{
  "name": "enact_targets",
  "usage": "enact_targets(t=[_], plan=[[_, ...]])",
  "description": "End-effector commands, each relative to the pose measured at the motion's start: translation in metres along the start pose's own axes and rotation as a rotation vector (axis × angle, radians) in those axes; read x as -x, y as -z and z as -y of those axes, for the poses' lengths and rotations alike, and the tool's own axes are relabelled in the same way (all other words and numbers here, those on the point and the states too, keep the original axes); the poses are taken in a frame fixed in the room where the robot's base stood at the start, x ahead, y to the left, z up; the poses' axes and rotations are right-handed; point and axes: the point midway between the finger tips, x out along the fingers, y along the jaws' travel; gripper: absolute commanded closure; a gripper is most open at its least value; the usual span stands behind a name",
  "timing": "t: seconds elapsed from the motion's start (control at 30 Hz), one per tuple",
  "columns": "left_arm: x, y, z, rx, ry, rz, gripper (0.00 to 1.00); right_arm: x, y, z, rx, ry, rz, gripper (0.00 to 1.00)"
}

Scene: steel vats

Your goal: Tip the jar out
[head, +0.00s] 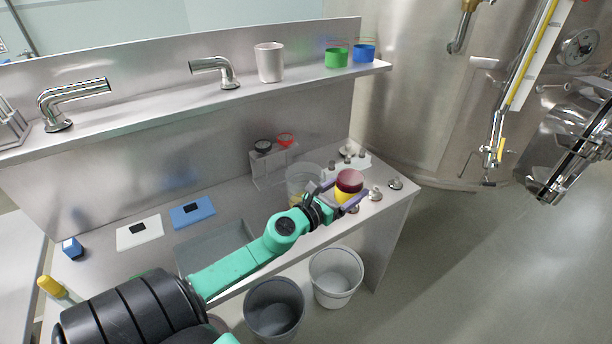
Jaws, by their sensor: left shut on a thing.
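A small jar (349,183) with a dark red upper part and a yellow lower part is between the fingers of my left gripper (348,196). The gripper is shut on it, and its purple fingers show on either side. The jar looks near upright, over the right front part of the steel bench. My green and black left arm reaches in from the lower left. A clear beaker (303,181) with something yellowish low inside stands just left of the gripper, partly hidden by it. My right gripper is not in view.
A grey bin (274,312) and a white bin (336,276) stand on the floor below the bench's front edge. A clear rack (272,166) and several metal knobs (396,184) are near the jar. A shelf above holds a white cup (269,62), a green cup (336,58) and a blue cup (364,54).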

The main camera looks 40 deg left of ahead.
Motion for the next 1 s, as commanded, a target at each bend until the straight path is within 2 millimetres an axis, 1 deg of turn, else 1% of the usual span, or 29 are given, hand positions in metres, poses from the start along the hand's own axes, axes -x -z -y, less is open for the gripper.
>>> enact_targets(t=[0.1, 0.27, 0.4, 0.83, 1.0], plan=[[0.0, -0.003, 0.0, 0.006, -0.001, 0.004, 1.0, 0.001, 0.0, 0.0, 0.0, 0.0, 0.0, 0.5], [0.0, -0.003, -0.002, 0.041, -0.001, 0.011, 1.0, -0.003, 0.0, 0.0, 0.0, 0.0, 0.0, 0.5], [0.001, -0.004, -0.005, 0.096, 0.002, 0.021, 1.0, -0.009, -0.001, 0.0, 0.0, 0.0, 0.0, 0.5], [0.004, -0.015, -0.016, 0.306, 0.013, 0.063, 1.0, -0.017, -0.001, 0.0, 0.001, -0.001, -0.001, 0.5], [0.004, -0.017, -0.018, 0.336, 0.014, 0.068, 1.0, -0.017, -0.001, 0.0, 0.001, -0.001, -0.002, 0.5]])
